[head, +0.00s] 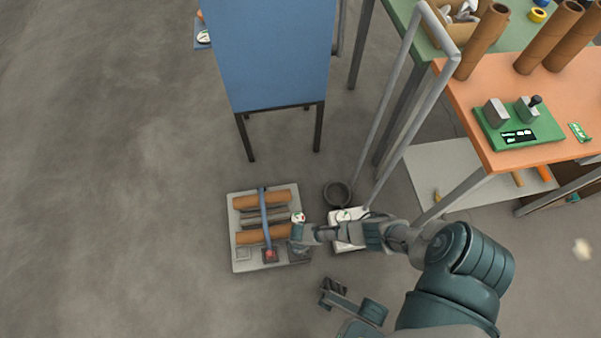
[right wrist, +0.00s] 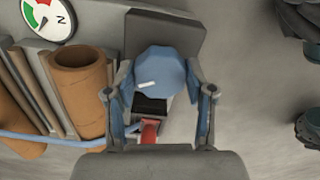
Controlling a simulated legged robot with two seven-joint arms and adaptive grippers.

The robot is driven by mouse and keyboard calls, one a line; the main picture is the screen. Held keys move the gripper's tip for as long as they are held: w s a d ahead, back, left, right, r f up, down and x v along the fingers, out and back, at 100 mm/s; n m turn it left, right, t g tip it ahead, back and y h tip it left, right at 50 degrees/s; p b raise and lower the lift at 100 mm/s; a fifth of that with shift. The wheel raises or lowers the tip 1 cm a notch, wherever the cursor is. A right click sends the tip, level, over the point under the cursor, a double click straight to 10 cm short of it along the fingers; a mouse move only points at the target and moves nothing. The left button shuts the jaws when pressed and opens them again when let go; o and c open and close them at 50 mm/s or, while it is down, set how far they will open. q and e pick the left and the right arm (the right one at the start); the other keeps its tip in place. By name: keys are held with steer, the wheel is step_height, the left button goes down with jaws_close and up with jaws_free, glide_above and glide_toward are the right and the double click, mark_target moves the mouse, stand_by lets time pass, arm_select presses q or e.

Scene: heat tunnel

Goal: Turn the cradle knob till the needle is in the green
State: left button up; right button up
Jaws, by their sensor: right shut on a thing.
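The cradle (head: 240,263) is a pale tray on the floor holding brown tubes (head: 262,200) and crossed by a blue bar. Its small round gauge (head: 299,217) has red and green bands, and shows partly cut off in the right wrist view (right wrist: 48,17). The needle's exact place on the bands is too small to tell. The blue knob (right wrist: 160,78) has a white mark pointing roughly sideways. My right gripper (head: 300,235) is shut on the knob, with one finger on each side in the right wrist view (right wrist: 162,100).
A red part (right wrist: 150,131) lies just below the knob. A white box with a dial (head: 346,216) and a dark bowl (head: 337,193) stand right of the cradle. A blue panel on legs (head: 270,50) stands behind; an orange table (head: 560,100) stands right. Left floor is clear.

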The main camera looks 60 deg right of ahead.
steer(key=shift+w+a+r, duration=0.15)
steer(key=shift+w+a, duration=0.2)
steer(key=shift+a, duration=0.1)
steer(key=o, duration=1.2)
steer(key=shift+c, duration=0.2)
steer(key=shift+s+d, duration=0.15)
steer(key=shift+d, duration=0.05)
step_height(320, 180, up, 12)
